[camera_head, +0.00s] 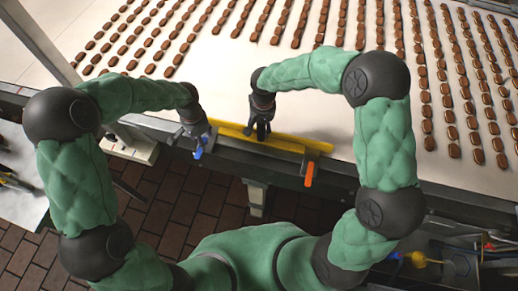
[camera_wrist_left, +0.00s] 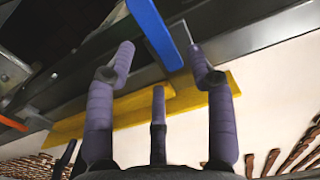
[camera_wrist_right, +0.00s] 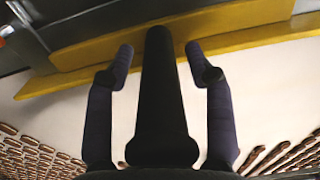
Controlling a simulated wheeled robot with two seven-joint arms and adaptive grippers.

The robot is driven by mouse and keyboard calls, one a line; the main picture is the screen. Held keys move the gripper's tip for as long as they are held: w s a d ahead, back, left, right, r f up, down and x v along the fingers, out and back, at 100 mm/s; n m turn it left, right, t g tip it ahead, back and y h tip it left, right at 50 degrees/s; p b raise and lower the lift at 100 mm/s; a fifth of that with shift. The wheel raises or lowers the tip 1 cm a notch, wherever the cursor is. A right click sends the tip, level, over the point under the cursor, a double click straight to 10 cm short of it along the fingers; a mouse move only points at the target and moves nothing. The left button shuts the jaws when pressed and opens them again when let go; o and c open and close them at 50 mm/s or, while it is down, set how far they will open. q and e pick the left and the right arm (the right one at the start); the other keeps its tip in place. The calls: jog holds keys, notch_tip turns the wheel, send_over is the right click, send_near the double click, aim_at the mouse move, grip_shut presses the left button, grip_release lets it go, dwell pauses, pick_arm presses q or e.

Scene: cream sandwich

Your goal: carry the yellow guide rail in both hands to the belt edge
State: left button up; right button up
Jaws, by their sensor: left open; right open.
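The yellow guide rail (camera_head: 287,142) lies along the near edge of the belt. It also shows in the left wrist view (camera_wrist_left: 135,115) and across the top of the right wrist view (camera_wrist_right: 240,22). My left gripper (camera_head: 194,136) is open at the rail's left end, beside the blue handle (camera_head: 198,152). In the left wrist view its spread fingers (camera_wrist_left: 160,50) have nothing shut between them. My right gripper (camera_head: 261,132) is open at the rail's middle, fingers pointing down. In the right wrist view its fingertips (camera_wrist_right: 159,48) are close to the rail; contact is unclear.
The pale belt (camera_head: 240,80) carries several rows of brown cream sandwiches (camera_head: 300,25). An orange handle (camera_head: 309,173) hangs near the rail's right end. A dark frame beam (camera_head: 350,180) runs below the rail. Brick floor (camera_head: 185,200) shows beneath.

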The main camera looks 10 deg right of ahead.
jog(key=shift+r, duration=0.1)
pick_arm(q)
notch_tip(320, 180, up, 8)
pick_arm(e)
notch_tip(320, 180, up, 12)
jog(key=shift+d+f, duration=0.1)
dwell(0.5)
dwell(0.5)
